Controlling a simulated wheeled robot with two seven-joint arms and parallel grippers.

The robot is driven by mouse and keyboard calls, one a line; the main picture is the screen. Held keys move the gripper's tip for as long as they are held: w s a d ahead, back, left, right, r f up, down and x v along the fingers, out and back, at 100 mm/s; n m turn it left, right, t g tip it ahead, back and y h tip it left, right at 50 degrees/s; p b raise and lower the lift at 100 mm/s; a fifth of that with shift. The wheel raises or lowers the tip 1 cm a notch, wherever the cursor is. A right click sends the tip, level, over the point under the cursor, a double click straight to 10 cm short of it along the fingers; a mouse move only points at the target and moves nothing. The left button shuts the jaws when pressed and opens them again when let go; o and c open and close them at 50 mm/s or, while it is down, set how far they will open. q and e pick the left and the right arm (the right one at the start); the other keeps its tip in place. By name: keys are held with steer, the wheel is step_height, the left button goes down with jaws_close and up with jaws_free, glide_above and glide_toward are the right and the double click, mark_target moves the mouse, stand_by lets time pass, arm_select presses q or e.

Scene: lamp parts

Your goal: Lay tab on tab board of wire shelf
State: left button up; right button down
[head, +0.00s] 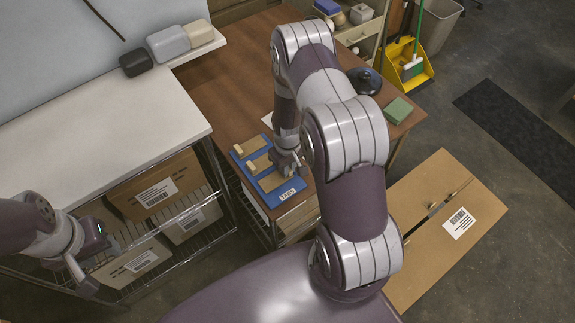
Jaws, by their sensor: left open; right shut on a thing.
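The blue tab board (268,186) lies at the left front end of the brown wooden top, with a white "TABS" label on its near edge. Two light wooden tabs lie on it, a far tab (248,147) and a nearer tab (257,164). My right gripper (289,168) is low over the right side of the board, shut on what I take to be a tab, which the fingers mostly hide. I cannot tell whether that piece touches the board. My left gripper (100,264) is open and empty at the lower left, in front of the wire shelf (216,189).
Cardboard boxes (155,187) stand on the wire shelf under a white top (90,125). My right arm covers much of the brown top (225,80). A green block (398,110) sits at its right end. A large carton (440,225) stands on the floor at right.

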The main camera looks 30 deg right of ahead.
steer(key=shift+f, duration=0.2)
steer(key=c, duration=1.1)
jaws_free()
steer(key=shift+r, duration=0.1)
